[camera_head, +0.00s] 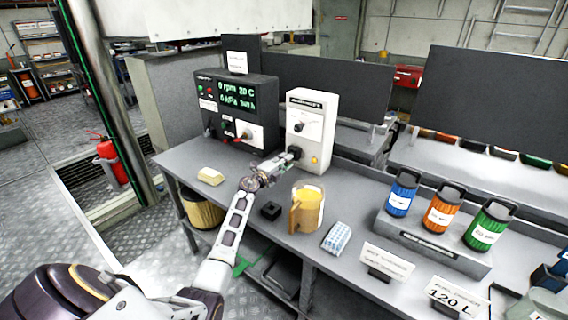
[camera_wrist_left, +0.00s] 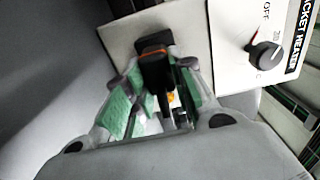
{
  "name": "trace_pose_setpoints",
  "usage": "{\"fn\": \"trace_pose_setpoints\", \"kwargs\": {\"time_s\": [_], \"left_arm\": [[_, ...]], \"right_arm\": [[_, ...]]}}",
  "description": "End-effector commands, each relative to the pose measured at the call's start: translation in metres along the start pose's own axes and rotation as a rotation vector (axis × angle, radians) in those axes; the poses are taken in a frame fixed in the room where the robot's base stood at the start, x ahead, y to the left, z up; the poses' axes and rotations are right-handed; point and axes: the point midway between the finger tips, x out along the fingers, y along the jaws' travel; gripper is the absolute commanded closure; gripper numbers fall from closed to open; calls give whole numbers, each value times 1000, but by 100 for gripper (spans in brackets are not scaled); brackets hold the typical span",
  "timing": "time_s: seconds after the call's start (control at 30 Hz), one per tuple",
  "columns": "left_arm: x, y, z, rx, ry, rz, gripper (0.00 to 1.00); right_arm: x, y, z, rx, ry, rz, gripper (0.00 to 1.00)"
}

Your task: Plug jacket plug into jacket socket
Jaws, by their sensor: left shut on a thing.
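The jacket heater box (camera_head: 312,140) is white and stands upright at the back of the bench. It has a dial and an orange lamp on its front, and its dial and label also show in the left wrist view (camera_wrist_left: 265,55). My left gripper (camera_head: 290,155) is at the lower front of the box. In the left wrist view my left gripper (camera_wrist_left: 160,85) is shut on the black jacket plug (camera_wrist_left: 155,60), which is at the box's face. The socket is hidden behind the plug, and I cannot tell how deep the plug sits. My right gripper is not in view.
A dark control unit (camera_head: 236,108) with green digits stands left of the box. A yellow jug (camera_head: 308,208), a small black block (camera_head: 270,210), a pale sponge (camera_head: 211,176) and a blue-white cloth (camera_head: 337,238) lie on the bench. Coloured canisters (camera_head: 440,212) stand at right.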

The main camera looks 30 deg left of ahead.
Motion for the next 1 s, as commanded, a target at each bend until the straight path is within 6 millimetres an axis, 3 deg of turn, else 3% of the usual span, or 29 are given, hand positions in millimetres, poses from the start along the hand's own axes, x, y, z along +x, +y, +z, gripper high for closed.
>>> {"fn": "trace_pose_setpoints", "kwargs": {"time_s": [1.0], "left_arm": [[14,0,0,-1,1,-1,100]], "right_arm": [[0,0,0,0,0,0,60]]}}
